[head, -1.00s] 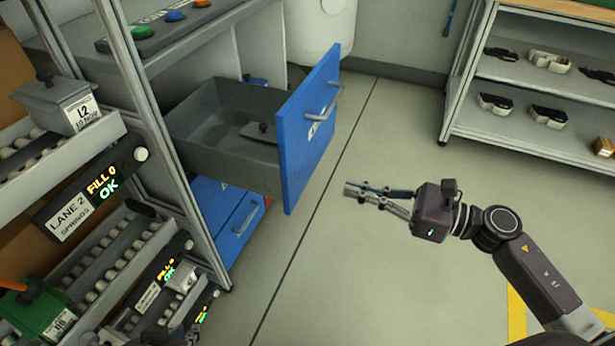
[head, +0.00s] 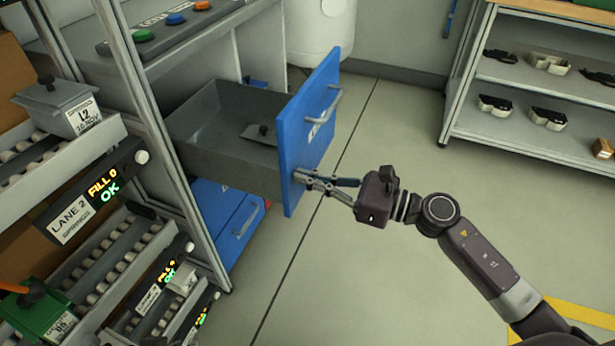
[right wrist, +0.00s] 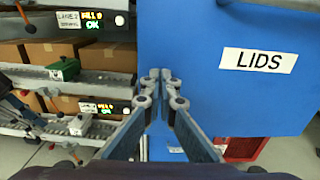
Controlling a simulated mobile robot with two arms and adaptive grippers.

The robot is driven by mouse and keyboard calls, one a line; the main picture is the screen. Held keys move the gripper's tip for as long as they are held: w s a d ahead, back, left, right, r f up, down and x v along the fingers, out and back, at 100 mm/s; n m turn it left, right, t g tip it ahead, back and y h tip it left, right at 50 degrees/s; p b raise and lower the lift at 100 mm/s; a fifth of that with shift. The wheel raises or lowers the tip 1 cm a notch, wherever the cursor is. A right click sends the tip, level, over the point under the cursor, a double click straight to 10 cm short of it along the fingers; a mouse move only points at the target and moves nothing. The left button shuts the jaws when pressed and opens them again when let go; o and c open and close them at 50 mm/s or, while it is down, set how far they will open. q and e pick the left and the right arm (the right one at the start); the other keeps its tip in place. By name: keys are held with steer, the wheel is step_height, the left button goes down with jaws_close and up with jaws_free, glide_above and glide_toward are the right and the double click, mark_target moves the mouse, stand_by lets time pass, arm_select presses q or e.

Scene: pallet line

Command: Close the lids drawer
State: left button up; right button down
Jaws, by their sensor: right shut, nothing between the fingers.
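The lids drawer (head: 215,125) stands pulled out from the bench, with a grey tray and a dark-handled lid (head: 260,133) inside. Its tall blue front (head: 308,130) has a metal handle (head: 335,102); the label LIDS (right wrist: 258,61) reads clearly in the right wrist view. My right gripper (head: 298,176) is shut and empty, its tips at the lower near part of the blue front. In the right wrist view the tips (right wrist: 160,78) overlap the front's left edge; I cannot tell whether they touch. A dark shape at that view's left edge seems to be my left gripper (right wrist: 22,115); its fingers are unclear.
Another blue drawer (head: 240,225) sits shut below. The roller rack (head: 110,265) with labelled bins fills the left, its upright post close to the open drawer. A shelf unit (head: 540,130) stands at the back right. The floor right of the drawer is clear.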

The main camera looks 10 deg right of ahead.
mark_target(193, 146)
arm_select(q)
steer(key=shift+s, duration=0.1)
arm_select(e)
steer(key=shift+a, duration=0.1)
